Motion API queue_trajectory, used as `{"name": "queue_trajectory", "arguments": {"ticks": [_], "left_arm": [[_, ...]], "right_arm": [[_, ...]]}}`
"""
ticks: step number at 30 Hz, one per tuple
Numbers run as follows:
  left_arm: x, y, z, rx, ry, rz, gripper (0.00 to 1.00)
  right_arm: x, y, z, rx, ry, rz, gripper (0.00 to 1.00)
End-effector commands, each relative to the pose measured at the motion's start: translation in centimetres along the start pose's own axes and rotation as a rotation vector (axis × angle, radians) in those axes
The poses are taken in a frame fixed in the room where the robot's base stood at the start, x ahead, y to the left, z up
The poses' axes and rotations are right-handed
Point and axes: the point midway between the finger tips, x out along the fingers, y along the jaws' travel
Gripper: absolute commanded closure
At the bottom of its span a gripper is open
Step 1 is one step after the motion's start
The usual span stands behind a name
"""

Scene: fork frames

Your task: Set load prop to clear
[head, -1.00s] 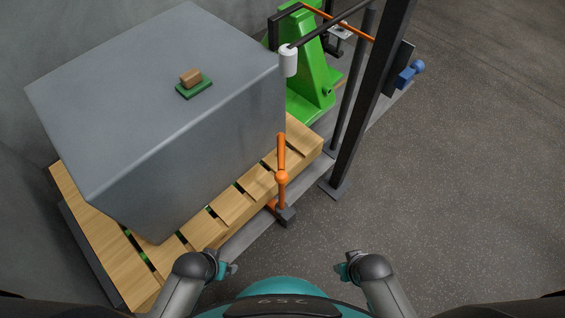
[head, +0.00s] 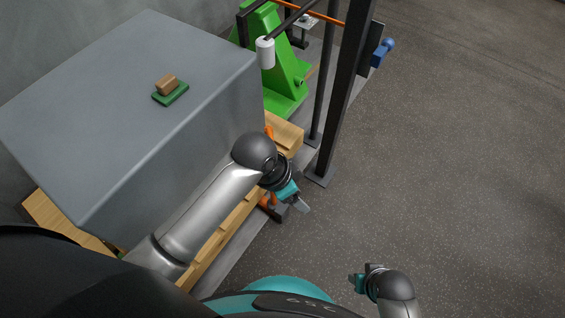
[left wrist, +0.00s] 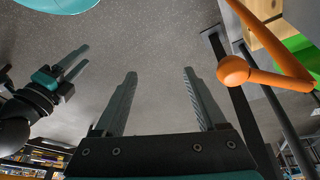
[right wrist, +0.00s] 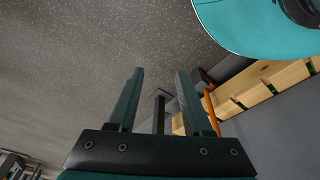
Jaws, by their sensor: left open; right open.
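The orange lever with a ball, likely the load prop, stands at the pallet's front edge. In the head view my left arm hides most of it; its upper end (head: 269,131) and lower part (head: 268,201) show. The left wrist view shows its ball (left wrist: 233,71) and bar, just right of my left gripper (left wrist: 158,73). That gripper, also in the head view (head: 300,205), is open and empty, apart from the lever. My right gripper (right wrist: 160,72) is open and empty over the floor, low in the head view (head: 353,283). The lever shows partly in the right wrist view (right wrist: 210,108).
A large grey block (head: 130,90) sits on a wooden pallet (head: 285,133), with a small brown piece on a green base (head: 170,92) on top. A green stand (head: 288,80) and a dark post (head: 343,100) stand behind. The floor at right is clear.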

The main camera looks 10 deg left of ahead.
Motion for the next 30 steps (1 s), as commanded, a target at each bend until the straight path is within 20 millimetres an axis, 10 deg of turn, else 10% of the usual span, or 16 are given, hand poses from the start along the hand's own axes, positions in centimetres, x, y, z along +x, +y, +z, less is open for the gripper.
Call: {"name": "queue_trajectory", "arguments": {"ticks": [15, 30], "left_arm": [[-3.8, -1.4, -6.4, 0.623, -0.118, 0.138, 0.27], [-12.7, -7.8, -7.5, 1.158, -0.427, 0.298, 0.27]], "right_arm": [[-0.3, 0.1, -0.6, 0.002, 0.006, 0.002, 0.50], [-0.8, 0.1, -1.1, 0.002, 0.015, 0.001, 0.50]]}}
